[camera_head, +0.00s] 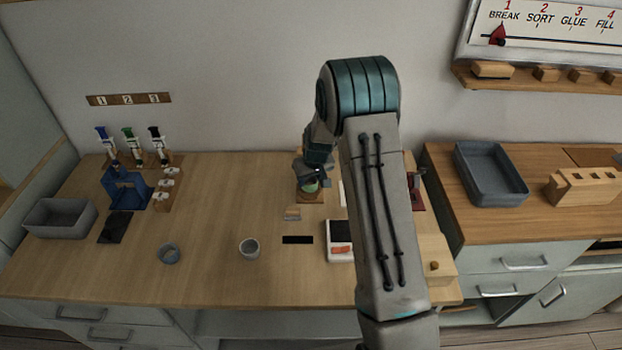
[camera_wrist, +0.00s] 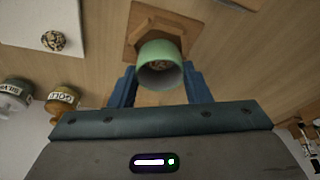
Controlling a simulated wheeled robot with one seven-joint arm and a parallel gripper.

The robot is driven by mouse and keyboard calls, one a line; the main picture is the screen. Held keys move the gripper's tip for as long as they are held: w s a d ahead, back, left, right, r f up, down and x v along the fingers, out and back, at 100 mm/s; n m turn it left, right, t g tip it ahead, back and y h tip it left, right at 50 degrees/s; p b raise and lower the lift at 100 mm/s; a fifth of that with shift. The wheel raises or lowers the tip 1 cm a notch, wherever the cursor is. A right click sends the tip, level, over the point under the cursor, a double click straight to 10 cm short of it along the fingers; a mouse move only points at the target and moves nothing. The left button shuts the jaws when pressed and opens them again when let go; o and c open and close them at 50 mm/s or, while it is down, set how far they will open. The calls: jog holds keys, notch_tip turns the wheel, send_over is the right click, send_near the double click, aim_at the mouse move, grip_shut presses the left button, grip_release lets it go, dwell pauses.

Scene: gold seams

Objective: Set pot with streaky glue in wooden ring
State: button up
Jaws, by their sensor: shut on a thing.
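A small green pot (camera_wrist: 160,50) is between the two blue fingers of my gripper (camera_wrist: 160,82) in the wrist view. The gripper is shut on it, and the pot's open mouth faces the camera. A brown wooden piece with angled edges (camera_wrist: 139,18) lies just beyond the pot, partly hidden by it; I cannot tell whether they touch. In the head view the green pot (camera_head: 310,186) shows small under my gripper (camera_head: 311,178), at the brown wooden piece (camera_head: 309,198). Glue streaks are too small to make out. I cannot tell which piece is the wooden ring.
A blue stand (camera_head: 126,189), a grey bin (camera_head: 60,218) and droppers are at left. Labelled jars (camera_wrist: 62,98) show in the wrist view.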

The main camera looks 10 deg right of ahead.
jog(key=shift+f+b, duration=1.05)
jog(key=shift+b, duration=0.75)
dwell(1.8)
dwell(0.3)
jog(key=o, duration=1)
jog(key=shift+o, duration=0.2)
jog(key=shift+r, duration=0.15)
jog(key=shift+p+v, duration=0.95)
jog(key=shift+v, duration=1.45)
jog(key=b+v, duration=0.1)
jog(key=v, duration=1.2)
jog(key=shift+r+b, duration=0.4)
